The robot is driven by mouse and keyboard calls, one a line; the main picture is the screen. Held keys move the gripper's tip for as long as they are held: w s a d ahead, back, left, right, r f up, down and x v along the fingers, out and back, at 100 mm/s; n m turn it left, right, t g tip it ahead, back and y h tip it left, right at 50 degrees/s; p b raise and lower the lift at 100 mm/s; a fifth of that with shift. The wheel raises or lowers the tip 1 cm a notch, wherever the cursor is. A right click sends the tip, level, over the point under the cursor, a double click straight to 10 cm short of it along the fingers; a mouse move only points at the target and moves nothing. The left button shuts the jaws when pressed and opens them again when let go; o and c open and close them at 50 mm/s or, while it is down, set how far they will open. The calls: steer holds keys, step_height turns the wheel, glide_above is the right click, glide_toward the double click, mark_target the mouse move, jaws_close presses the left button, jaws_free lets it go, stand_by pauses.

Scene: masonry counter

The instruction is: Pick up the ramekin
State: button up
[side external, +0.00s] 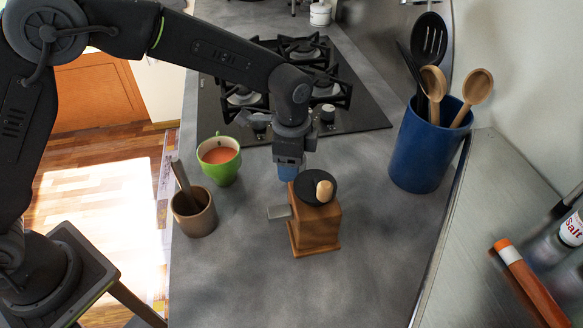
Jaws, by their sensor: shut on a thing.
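My gripper (289,163) points down over the counter, behind the wooden grinder. It is shut on a small blue object, which looks like the ramekin (287,173). Only a little of the ramekin shows under the jaws. The gripper hides its upper part and the grinder partly covers it from the front. I cannot tell whether it touches the counter.
The wooden grinder (315,229) stands just in front of the gripper. A green mug (222,172) of orange-red liquid and a brown mortar (195,222) with a pestle stand left. A blue utensil crock (420,152) stands right. The gas hob (355,116) lies behind.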

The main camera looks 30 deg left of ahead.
steer(key=a+r+n, duration=0.3)
steer(key=a+n, duration=0.2)
steer(key=a, duration=0.2)
steer(key=a+r+n, duration=0.4)
steer(key=a+n, duration=0.1)
steer(key=a, duration=0.3)
steer(key=shift+a, duration=0.3)
steer(key=shift+w+r, duration=0.1)
step_height(320, 180, up, 18)
steer(key=m, duration=1)
glide_above(324, 286)
step_height(324, 286, down, 28)
steer(key=shift+r, duration=0.15)
